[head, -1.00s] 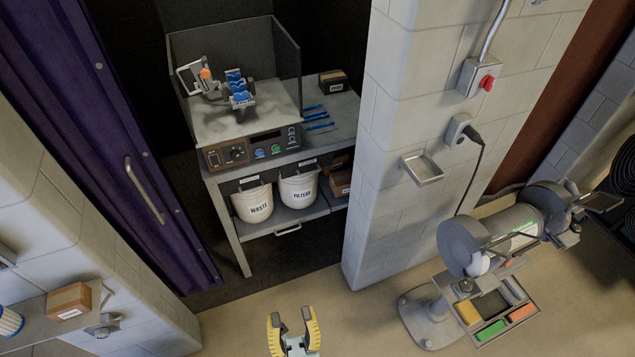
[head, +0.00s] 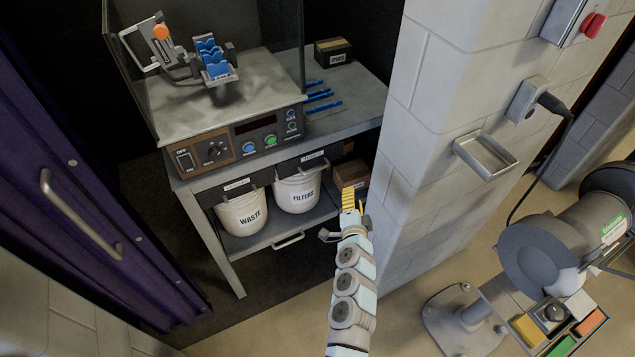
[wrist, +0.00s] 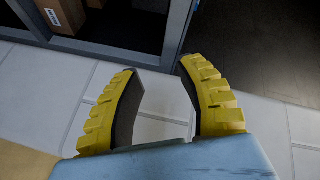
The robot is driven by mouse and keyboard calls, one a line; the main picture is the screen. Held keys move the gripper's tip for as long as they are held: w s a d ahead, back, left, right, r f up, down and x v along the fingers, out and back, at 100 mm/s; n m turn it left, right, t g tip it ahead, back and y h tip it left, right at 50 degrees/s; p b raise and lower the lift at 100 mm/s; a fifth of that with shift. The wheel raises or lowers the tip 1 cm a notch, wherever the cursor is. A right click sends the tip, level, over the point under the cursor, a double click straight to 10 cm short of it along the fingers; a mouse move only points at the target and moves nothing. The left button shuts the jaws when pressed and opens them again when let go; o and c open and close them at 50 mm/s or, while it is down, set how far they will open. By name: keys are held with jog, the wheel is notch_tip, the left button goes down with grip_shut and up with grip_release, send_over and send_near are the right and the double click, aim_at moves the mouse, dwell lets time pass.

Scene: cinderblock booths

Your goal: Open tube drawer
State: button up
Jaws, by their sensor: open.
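The grey workbench (head: 345,118) in the booth has two dark panels with small labels under its top, the left one (head: 240,190) and the right one (head: 313,163). The labels are too small to read. A bar handle (head: 288,241) is on the front of the lower shelf. I cannot tell which of these is the tube drawer. My gripper (head: 349,205) is in front of the bench's right end, beside the block pillar. In the wrist view it (wrist: 156,74) is open and empty, with pale blocks behind the fingers and the bench frame (wrist: 172,35) beyond.
A WASTE bucket (head: 242,212) and a FILTERS bucket (head: 297,192) stand on the lower shelf, beside a cardboard box (head: 350,175). The block pillar (head: 440,90) with a metal tray (head: 486,153) is close on the right. A grinder (head: 550,250) stands further right. A purple curtain (head: 70,170) hangs left.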

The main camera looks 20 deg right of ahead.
notch_tip(320, 180, down, 5)
jog(key=w+y+b, duration=0.3)
jog(key=y+b, duration=0.2)
jog(key=n+y+b, duration=0.1)
jog(key=y+b, duration=0.2)
jog(key=b, duration=0.3)
send_near(318, 170)
jog(key=shift+w, duration=0.9)
jog(key=shift+f+b+x, duration=0.15)
jog(key=shift+b+x, duration=1.65)
jog(key=shift+x, duration=0.4)
jog(key=shift+f+b+x, duration=0.15)
jog(key=shift+b+x, duration=1.65)
jog(key=shift+x, duration=0.4)
grip_shut()
